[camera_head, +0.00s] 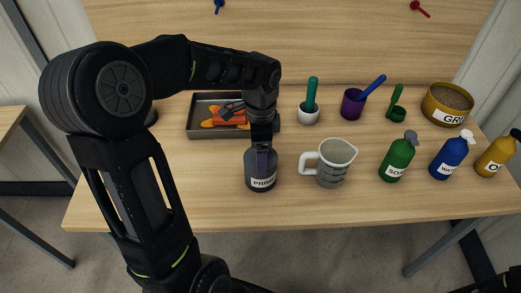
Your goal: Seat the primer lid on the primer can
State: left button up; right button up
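The primer can (262,180) is dark grey with a white label reading "PRIM…". It stands upright near the front of the wooden table, left of the measuring jug. My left gripper (262,152) points straight down over the top of the can, and its fingers overlap the can's top in the picture. The fingers are seen edge-on, so I cannot tell whether they are open or shut, or whether they touch the can. I cannot make out the primer lid; the gripper covers the can's top. My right gripper is out of view.
A grey measuring jug (335,165) stands close right of the can. A metal tray (200,130) with orange-handled items lies behind left. Green (397,160), blue (449,160) and yellow (494,160) bottles stand right. Small cups (309,118) and a yellow tub (436,109) stand behind.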

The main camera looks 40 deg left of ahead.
pick_arm(q)
jog(key=shift+f, duration=0.2)
jog(key=o, duration=1.4)
notch_tip(320, 180, up, 8)
jog(key=shift+f+b, duration=0.1)
jog(key=shift+b, duration=0.45)
